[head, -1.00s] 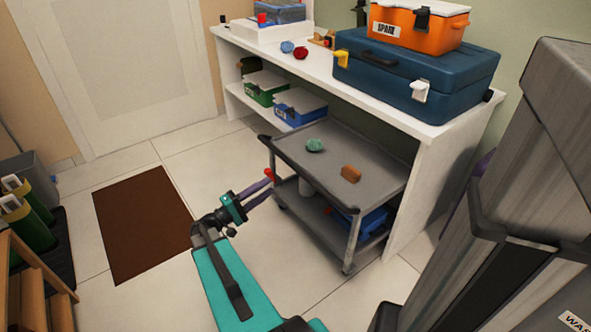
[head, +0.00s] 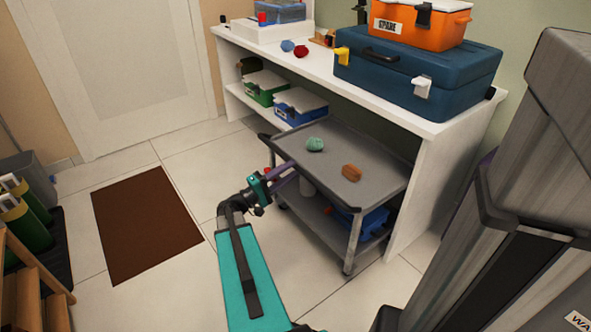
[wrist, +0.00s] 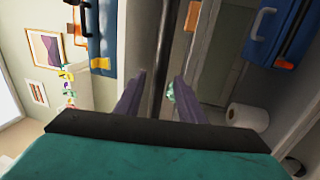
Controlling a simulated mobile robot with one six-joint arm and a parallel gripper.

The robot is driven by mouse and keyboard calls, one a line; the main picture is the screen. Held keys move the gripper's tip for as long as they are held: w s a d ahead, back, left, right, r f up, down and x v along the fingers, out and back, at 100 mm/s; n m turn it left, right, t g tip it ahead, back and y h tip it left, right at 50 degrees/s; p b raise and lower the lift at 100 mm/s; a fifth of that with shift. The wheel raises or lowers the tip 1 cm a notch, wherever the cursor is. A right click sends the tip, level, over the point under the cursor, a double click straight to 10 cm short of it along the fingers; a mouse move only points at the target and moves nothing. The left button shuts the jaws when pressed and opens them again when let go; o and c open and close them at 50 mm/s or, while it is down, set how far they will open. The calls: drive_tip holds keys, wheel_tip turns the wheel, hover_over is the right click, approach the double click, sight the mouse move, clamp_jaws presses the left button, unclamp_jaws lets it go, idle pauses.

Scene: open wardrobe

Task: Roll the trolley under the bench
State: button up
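The grey two-tier trolley (head: 385,178) stands on the floor in front of the white bench (head: 430,160). I cannot tell whether its far edge is under the bench top. A green lump (head: 315,144) and a brown block (head: 351,172) lie on its top. My gripper (head: 292,168) is at the trolley's left end, by the edge of the top tray. In the wrist view its purple fingers (wrist: 157,92) are apart, with a dark trolley bar (wrist: 158,50) in line between them. I cannot tell whether they touch it.
A blue toolbox (head: 415,75) and an orange case (head: 420,25) sit on the bench. A blue-and-white bin (head: 300,106) is on its lower shelf. A grey cabinet-like body (head: 500,190) fills the right side.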

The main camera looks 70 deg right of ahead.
sight(294, 168)
drive_tip(key=shift+b+x, duration=0.3)
drive_tip(key=shift+x, duration=1.3)
clamp_jaws()
